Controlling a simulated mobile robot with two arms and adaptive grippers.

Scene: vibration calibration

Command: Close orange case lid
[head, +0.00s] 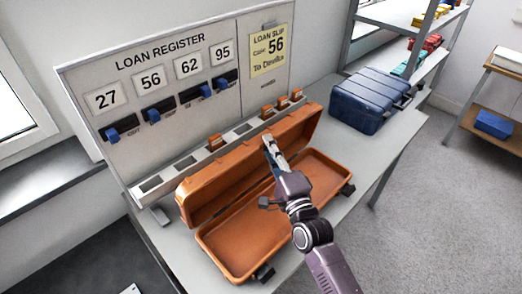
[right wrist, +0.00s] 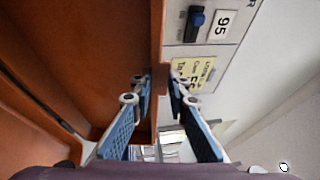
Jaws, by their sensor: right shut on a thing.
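The orange case (head: 222,246) lies open on the grey table, and its inside looks empty. Its lid (head: 205,196) stands raised along the back, next to the register board. My right gripper (head: 269,142) reaches over the case to the lid's upper edge and is shut on it. In the right wrist view the lid's rim (right wrist: 157,50) runs between the two blue-padded fingers of the gripper (right wrist: 161,84), with the lid's inner face on the left. My left gripper is not in view.
Behind the lid stands the loan register board (head: 130,75) with blue switches and a slotted strip holding several small orange pieces. A closed blue case (head: 368,98) sits on the table to the right. Shelves (head: 400,14) stand beyond.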

